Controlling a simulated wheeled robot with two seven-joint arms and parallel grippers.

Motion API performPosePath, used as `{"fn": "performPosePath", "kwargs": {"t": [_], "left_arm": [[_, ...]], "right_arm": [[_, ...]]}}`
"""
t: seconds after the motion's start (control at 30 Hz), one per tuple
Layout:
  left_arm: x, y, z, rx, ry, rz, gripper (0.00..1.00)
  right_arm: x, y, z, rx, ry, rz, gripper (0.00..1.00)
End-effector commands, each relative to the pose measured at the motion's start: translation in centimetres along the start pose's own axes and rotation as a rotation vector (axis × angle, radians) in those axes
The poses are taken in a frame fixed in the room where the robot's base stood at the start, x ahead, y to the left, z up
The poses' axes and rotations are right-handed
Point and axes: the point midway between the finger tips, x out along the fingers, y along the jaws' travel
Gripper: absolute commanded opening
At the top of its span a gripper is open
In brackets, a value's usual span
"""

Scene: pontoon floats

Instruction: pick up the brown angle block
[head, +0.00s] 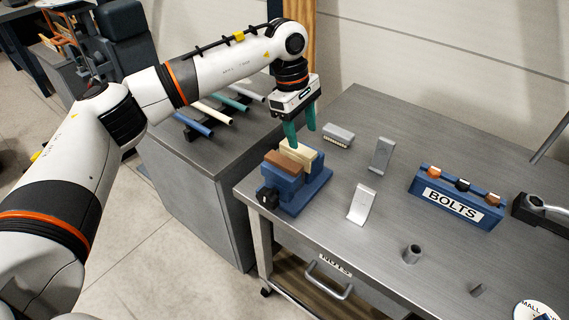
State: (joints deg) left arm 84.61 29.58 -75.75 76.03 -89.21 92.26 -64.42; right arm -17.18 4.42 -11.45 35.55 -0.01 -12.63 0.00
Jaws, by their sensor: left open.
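A brown block (288,162), which looks like the brown angle block, sits at the top of a blue vise-like fixture (290,194) on the grey metal bench. A cream block (302,153) is right behind it; I cannot tell if they touch. My left gripper (302,140) points down with teal fingers apart. It is just above and behind the brown block, close to the cream block, and holds nothing. The lower part of the brown block is hidden in the fixture. My right gripper is not in view.
On the bench (350,107) stand a grey brush-like block (339,136), two silver angled pieces (381,155) (363,204), a blue BOLTS rack (456,199), and a small grey cylinder (412,254). A side cabinet (200,165) holds coloured rods. The bench's far left corner is clear.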

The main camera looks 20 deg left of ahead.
Motion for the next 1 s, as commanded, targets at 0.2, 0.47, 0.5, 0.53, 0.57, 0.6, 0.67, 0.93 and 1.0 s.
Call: {"fn": "performPosePath", "kwargs": {"t": [0.2,0.47,0.5,0.53,0.57,0.6,0.67,0.93,1.0], "left_arm": [[-3.1,0.9,4.9,-0.011,-0.189,0.063,0.56],[1.1,1.3,5.6,-0.010,-0.190,0.067,0.56],[1.6,1.3,5.7,-0.010,-0.190,0.065,0.56],[2.0,1.3,5.7,-0.010,-0.190,0.065,0.56],[2.3,1.3,5.8,-0.010,-0.190,0.065,0.56],[2.6,1.3,5.8,-0.010,-0.189,0.064,0.56],[2.9,1.3,5.8,-0.010,-0.189,0.063,0.56],[6.2,1.7,5.2,-0.010,-0.187,0.066,0.56],[7.2,1.6,5.5,-0.011,-0.187,0.064,0.56]], "right_arm": [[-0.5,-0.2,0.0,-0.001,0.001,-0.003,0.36],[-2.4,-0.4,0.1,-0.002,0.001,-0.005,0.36],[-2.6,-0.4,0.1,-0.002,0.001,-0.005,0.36],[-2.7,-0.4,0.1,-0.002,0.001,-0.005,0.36],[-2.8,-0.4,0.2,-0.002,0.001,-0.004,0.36],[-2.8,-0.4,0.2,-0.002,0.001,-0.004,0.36],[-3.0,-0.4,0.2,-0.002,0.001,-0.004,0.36],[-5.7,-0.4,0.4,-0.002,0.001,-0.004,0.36],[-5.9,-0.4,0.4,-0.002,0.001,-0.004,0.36]]}}
